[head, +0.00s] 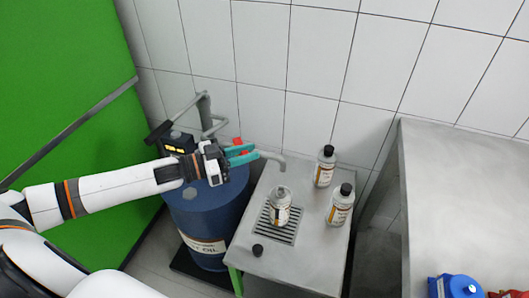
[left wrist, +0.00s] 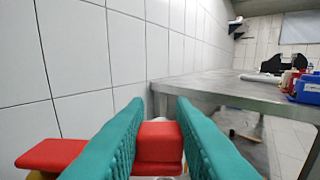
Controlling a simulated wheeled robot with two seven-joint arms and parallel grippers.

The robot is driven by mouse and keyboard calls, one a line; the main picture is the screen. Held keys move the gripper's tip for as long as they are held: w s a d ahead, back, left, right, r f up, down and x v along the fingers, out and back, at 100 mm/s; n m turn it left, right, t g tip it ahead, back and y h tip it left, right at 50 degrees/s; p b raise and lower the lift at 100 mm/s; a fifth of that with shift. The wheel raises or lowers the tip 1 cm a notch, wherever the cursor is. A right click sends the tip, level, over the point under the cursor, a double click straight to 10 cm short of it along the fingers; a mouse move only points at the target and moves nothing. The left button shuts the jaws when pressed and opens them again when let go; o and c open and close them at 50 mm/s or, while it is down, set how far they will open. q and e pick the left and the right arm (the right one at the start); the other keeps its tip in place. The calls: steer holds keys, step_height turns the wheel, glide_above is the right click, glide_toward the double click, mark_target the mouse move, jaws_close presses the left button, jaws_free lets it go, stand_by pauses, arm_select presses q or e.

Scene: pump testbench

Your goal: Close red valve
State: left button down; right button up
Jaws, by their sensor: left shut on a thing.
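The red valve (head: 238,141) sits at the pump's spout above the blue oil drum (head: 207,215); only small red parts show in the head view. My left gripper (head: 242,154), with teal fingers, is at the valve. In the left wrist view, a red block of the valve (left wrist: 158,142) is between the two fingers, and my left gripper is shut on it. Another red part of the valve shows left of the fingers. The valve's lower part is hidden. My right gripper is in neither view.
The grey spout (head: 273,157) ends above a metal stand. An uncapped bottle (head: 279,210) stands on its grate, with a black cap (head: 257,250) in front. Two capped bottles (head: 325,167) (head: 340,205) stand at right. A metal table (head: 460,200) is further right; tiled wall behind.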

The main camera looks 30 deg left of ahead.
arm_select(q)
steer(key=m+g+h, duration=0.1)
steer(key=s+a+m+g+h+b, duration=0.1)
steer(key=m+g+h+b, duration=0.1)
steer(key=g, duration=0.1)
steer(key=shift+s+a, duration=0.15)
steer(key=shift+a, duration=0.2)
stand_by(0.3)
steer(key=c, duration=1.2)
jaws_free()
